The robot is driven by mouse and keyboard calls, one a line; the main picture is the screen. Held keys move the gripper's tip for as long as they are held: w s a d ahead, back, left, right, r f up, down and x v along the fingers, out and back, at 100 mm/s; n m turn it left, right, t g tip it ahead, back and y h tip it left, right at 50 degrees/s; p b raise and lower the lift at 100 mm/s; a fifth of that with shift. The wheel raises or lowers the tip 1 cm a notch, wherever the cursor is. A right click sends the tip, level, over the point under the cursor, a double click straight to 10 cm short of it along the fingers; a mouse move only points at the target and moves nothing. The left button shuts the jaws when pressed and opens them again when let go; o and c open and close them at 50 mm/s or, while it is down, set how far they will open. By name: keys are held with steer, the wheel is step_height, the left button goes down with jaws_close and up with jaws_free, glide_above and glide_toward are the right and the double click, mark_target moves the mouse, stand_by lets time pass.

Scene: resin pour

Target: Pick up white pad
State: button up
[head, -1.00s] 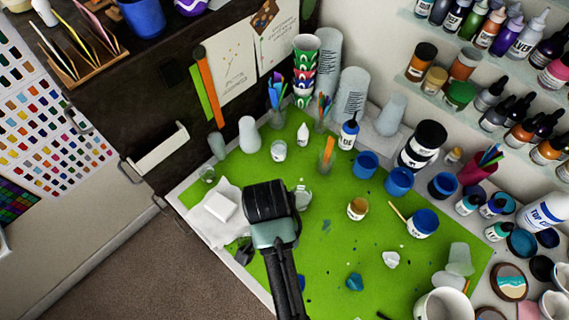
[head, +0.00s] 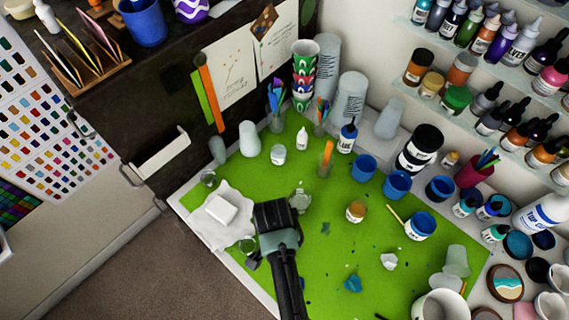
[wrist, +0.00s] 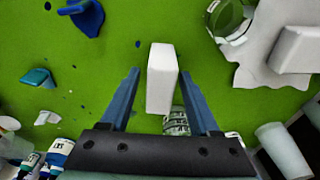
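A white rectangular block (wrist: 162,88), which looks like a white pad, lies over the green mat in the wrist view, between my two fingers with a gap on each side. My gripper (wrist: 160,72) is open and nothing touches its fingers. In the head view my gripper (head: 278,215) is over the left part of the mat and hides its fingertips and that block. A second white block (head: 221,209) lies on a crumpled white cloth (head: 205,232) to the left; it also shows at the upper right of the wrist view (wrist: 297,48).
A clear jar (head: 300,200) stands just beyond my gripper, and a clear cup (head: 247,243) stands by the cloth. Blue cups (head: 397,183) and several bottles stand toward the back and right. The green mat (head: 285,180) has free room around its middle.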

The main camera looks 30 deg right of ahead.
jaws_close()
step_height(320, 180, up, 10)
steer(key=shift+r+b, duration=0.1)
steer(key=shift+b, duration=0.45)
